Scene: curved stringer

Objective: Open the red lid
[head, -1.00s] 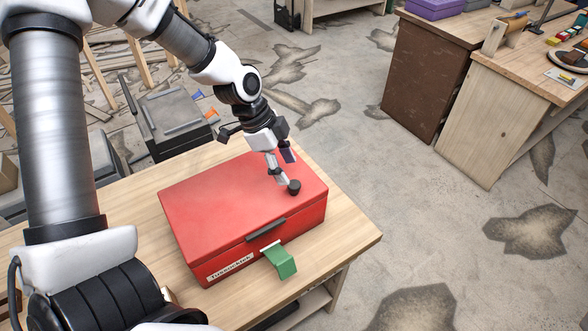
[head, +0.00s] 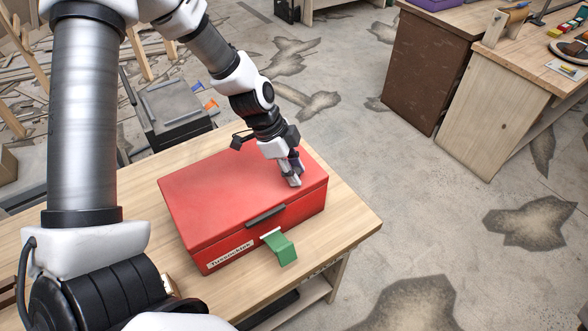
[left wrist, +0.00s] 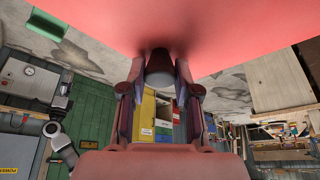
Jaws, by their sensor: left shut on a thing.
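The red lid (head: 225,183) lies flat and closed on the red box (head: 222,252) on the wooden table. In the left wrist view, the lid's red surface (left wrist: 215,25) fills the top. A dark round knob (left wrist: 159,62) on the lid sits between the fingers of my left gripper (left wrist: 160,95). In the head view, my left gripper (head: 292,179) points down at the lid's right part and is shut on the knob, which it mostly hides. A black handle (head: 266,217) is on the box's front edge. My right gripper is not in view.
A green bent piece (head: 280,247) sticks out from the box's front, over the table (head: 345,232). Bare tabletop shows to the right of the box. A dark grey case (head: 175,115) stands behind the table. Other workbenches (head: 478,120) stand at the far right.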

